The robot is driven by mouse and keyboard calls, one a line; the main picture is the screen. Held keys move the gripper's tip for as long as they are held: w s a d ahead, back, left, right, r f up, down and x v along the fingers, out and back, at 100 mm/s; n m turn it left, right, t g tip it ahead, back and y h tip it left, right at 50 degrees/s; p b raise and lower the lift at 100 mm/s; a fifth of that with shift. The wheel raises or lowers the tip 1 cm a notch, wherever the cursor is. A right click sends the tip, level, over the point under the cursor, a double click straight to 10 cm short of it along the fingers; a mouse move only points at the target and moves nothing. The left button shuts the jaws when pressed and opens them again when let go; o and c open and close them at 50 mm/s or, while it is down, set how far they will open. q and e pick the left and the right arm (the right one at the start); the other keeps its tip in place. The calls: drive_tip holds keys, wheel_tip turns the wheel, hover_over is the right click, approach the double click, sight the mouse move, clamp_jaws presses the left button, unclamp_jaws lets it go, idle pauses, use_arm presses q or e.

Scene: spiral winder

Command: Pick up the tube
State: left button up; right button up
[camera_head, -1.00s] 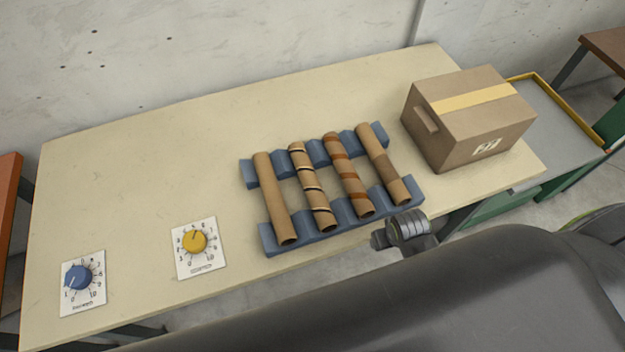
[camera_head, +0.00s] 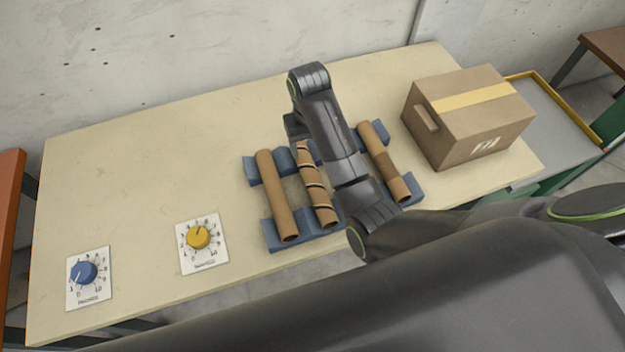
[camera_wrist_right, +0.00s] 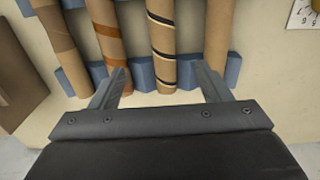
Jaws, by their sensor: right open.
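Several cardboard tubes lie side by side on a blue notched rack (camera_head: 272,242): a plain tube (camera_head: 277,197), a tube with dark open spiral gaps (camera_head: 316,188), an orange-striped tube (camera_wrist_right: 107,32) and a tube with a darker band (camera_head: 384,162). My right arm covers the orange-striped tube in the head view. My right gripper (camera_wrist_right: 164,86) is open and empty above the rack in the right wrist view. The spiral-gap tube (camera_wrist_right: 163,45) shows between its fingers, and the left finger overlaps the orange-striped tube's end. My left gripper is not in view.
A closed cardboard box (camera_head: 470,118) stands right of the rack. A yellow dial (camera_head: 198,237) and a blue dial (camera_head: 84,273) lie on cards to the left. The table (camera_head: 140,180) is bare at the back left. A wall runs behind it.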

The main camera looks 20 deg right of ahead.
drive_tip(key=b, duration=0.1)
approach(313, 177)
wheel_tip(313, 177, down, 5)
drive_tip(key=shift+w+f, duration=0.15)
drive_tip(key=shift+f, duration=0.05)
drive_tip(key=shift+d+f, duration=0.1)
drive_tip(key=shift+f, duration=2.8)
drive_tip(key=c, duration=1.1)
